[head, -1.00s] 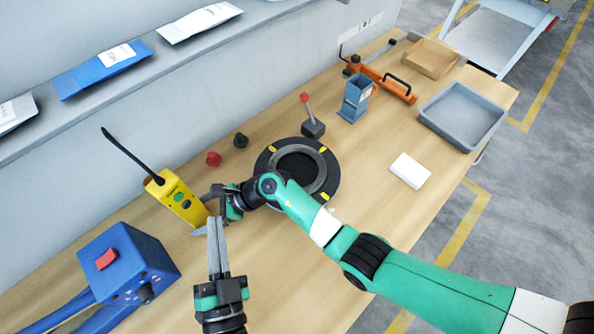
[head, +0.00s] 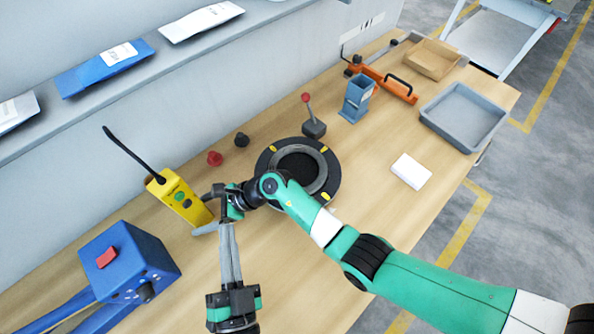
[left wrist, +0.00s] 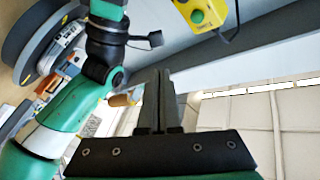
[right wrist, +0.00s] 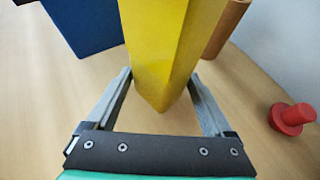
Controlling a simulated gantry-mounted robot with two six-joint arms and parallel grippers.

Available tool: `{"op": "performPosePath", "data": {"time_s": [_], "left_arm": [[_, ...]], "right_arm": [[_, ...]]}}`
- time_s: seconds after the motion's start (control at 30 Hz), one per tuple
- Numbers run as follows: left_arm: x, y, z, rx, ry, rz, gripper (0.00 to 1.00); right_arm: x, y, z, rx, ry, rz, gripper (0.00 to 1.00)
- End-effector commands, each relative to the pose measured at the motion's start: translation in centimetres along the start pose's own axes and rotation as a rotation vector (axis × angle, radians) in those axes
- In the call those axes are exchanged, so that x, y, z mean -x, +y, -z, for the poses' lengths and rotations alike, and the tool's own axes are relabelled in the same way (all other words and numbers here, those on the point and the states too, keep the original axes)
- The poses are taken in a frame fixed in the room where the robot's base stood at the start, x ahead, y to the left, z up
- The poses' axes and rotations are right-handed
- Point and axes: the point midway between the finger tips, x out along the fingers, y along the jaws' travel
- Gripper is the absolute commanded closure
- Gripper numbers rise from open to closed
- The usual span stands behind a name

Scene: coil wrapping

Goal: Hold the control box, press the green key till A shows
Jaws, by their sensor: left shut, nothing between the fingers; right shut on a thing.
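The yellow control box (head: 172,190) stands tilted on the left part of the bench, with a black cable rising from its top. Its face carries a green key (head: 179,196) and a darker key below. My right gripper (head: 208,216) is shut on the lower part of the box; the right wrist view shows the yellow body (right wrist: 160,50) between its fingers. My left gripper (head: 226,226) is shut and empty, to the right of the box's lower end and apart from it. The left wrist view shows its closed fingers (left wrist: 162,85) and the box (left wrist: 203,12) at the top edge. I can read no letter.
A blue box with a red switch (head: 107,258) stands at the front left. A red knob (head: 214,158) and a black knob (head: 241,140) are behind my right gripper. A round black ring (head: 327,190) lies beneath my right arm. A grey tray (head: 463,117) is far right.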

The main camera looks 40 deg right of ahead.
Motion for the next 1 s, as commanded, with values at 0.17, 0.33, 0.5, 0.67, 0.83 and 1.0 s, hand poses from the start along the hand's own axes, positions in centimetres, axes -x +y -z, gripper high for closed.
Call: {"op": "performPosePath", "data": {"time_s": [0.17, 0.33, 0.5, 0.67, 0.83, 1.0], "left_arm": [[-1.0, -0.8, -0.7, 0.000, -0.002, 0.003, 1.00], [-2.8, -2.2, -2.0, 0.000, -0.001, 0.005, 1.00], [-4.7, -3.5, -3.4, 0.000, -0.002, 0.002, 1.00], [-5.8, -4.2, -4.2, -0.001, -0.001, 0.001, 1.00], [-6.1, -4.5, -4.5, -0.001, -0.001, 0.001, 1.00], [-6.1, -4.5, -4.5, -0.001, 0.000, 0.000, 1.00]], "right_arm": [[0.0, 0.0, 0.0, 0.000, 0.001, 0.000, 0.45], [0.0, 0.0, 0.1, 0.000, 0.001, 0.000, 0.45], [0.0, 0.0, 0.1, -0.001, 0.001, 0.000, 0.45], [0.0, 0.0, 0.1, -0.001, 0.001, 0.001, 0.45], [0.0, 0.0, 0.1, 0.000, 0.001, 0.001, 0.45], [0.0, 0.0, 0.1, 0.000, 0.001, 0.001, 0.45]]}}
